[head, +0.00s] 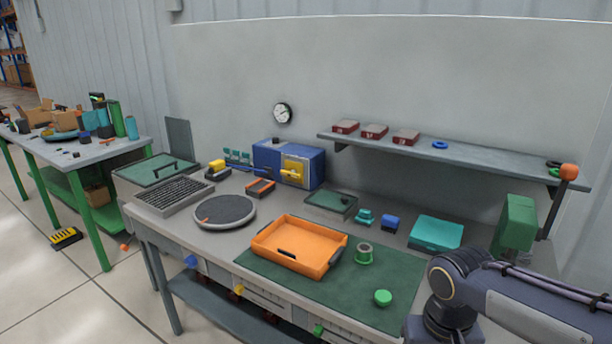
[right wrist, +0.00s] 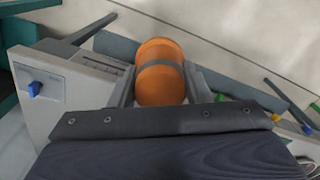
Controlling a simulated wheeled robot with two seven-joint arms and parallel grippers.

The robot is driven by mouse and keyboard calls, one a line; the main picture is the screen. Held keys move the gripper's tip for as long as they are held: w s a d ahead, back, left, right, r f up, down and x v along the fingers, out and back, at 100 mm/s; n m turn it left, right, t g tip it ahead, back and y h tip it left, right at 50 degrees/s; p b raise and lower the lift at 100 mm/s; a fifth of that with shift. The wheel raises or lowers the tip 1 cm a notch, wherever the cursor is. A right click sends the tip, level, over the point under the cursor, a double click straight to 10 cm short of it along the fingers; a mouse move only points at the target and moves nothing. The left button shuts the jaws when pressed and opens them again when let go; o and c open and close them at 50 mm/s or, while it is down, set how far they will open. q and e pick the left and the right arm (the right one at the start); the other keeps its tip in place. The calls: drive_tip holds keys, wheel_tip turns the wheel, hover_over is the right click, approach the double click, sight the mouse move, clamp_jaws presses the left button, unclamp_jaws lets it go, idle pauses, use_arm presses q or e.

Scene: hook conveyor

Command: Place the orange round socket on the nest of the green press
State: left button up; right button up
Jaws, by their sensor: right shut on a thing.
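The orange round socket (right wrist: 160,52) is in the right wrist view, between the fingers of my right gripper (right wrist: 160,82), which is shut on it. A grey band crosses the socket's middle. In the head view my right arm comes in at the lower right, and its gripper is out of the picture. The green press (head: 516,224) stands at the right end of the bench, with a dark lever and an orange knob (head: 568,171). My arm covers the area in front of the press, and I cannot make out its nest. My left gripper is in neither view.
An orange tray (head: 274,258), a green ring-shaped part (head: 364,253) and a green round part (head: 383,298) are on the dark green mat (head: 400,270). A teal box (head: 436,232) and a blue block (head: 390,222) stand left of the press. A shelf (head: 460,157) hangs above.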

drive_tip(key=shift+w+f, duration=0.55)
drive_tip(key=shift+f, duration=0.1)
drive_tip(key=w+f, duration=0.4)
drive_tip(key=f, duration=0.4)
drive_tip(key=w+f+n, duration=0.1)
drive_tip(key=w+f, duration=0.3)
drive_tip(key=f, duration=0.5)
drive_tip(key=shift+w+a, duration=0.15)
drive_tip(key=shift+w, duration=0.15)
